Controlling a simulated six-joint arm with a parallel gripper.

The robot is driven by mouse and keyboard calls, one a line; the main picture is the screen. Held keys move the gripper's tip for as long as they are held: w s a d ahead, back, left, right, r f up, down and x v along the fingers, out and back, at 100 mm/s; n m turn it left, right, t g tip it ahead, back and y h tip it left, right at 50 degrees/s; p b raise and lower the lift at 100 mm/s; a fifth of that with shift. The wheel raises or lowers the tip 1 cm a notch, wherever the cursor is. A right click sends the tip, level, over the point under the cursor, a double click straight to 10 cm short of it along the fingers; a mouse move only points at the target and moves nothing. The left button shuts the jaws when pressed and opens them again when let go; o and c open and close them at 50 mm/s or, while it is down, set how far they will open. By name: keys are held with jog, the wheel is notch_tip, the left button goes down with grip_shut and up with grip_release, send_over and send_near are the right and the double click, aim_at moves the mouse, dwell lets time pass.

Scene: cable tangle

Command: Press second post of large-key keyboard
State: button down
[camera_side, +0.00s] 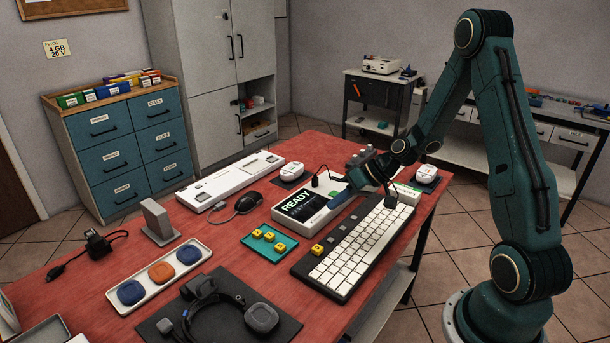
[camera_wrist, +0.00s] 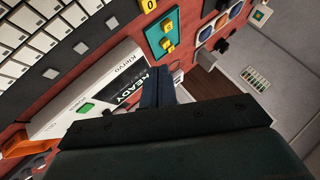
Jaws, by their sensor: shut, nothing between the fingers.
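The black keyboard (camera_side: 331,287) has large white keys and a dark strip of grey square posts (camera_side: 343,232) along its left side. A yellow keycap (camera_side: 317,250) sits near the strip's front end. In the wrist view the keyboard's white keys (camera_wrist: 42,35) fill the upper left, with the yellow keycap (camera_wrist: 148,5) at the top. My gripper (camera_side: 336,207) is shut and empty. It is above or beside the white tester with the READY screen (camera_side: 302,204), left of the keyboard; its exact height is unclear. The shut fingers also show in the wrist view (camera_wrist: 158,75).
A teal plate with yellow keycaps (camera_side: 251,247) lies left of the keyboard. A white tray (camera_side: 198,262) holds blue and orange discs.

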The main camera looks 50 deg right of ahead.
aim_at(335, 241)
jog(key=shift+f, duration=0.1)
dwell(0.3)
jog(key=shift+f, duration=4.3)
jog(key=shift+f, duration=0.8)
jog(key=shift+r, duration=0.8)
jog(key=shift+r, duration=2.5)
